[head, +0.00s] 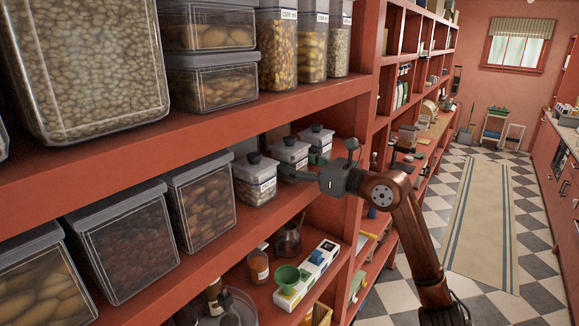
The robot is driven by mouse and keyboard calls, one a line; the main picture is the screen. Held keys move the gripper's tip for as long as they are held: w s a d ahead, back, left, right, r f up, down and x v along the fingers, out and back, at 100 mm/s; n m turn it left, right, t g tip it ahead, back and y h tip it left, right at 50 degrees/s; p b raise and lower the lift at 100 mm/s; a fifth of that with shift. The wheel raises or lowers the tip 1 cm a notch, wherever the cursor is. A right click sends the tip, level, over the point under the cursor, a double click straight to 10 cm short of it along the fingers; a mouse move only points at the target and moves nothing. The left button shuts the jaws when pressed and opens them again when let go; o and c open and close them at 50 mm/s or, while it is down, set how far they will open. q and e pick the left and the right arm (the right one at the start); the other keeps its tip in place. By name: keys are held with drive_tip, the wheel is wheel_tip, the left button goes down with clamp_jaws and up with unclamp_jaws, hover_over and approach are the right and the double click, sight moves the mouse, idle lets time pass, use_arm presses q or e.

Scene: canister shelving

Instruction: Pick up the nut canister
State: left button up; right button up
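Small clear canisters with grey lids and dark knobs stand in a row on the middle shelf. My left gripper is not in view.
Larger bins (201,200) fill the middle shelf to the left. The upper shelf (225,113) overhangs the canisters, and a red upright (364,105) stands close to my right gripper. A green funnel (287,276) and jars sit below. The checkered aisle with a runner (483,225) is clear.

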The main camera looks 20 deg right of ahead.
drive_tip(key=c, duration=0.5)
drive_tip(key=shift+r, duration=0.1)
drive_tip(key=c, duration=0.5)
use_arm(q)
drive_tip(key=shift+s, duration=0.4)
use_arm(e)
drive_tip(key=shift+c, duration=0.2)
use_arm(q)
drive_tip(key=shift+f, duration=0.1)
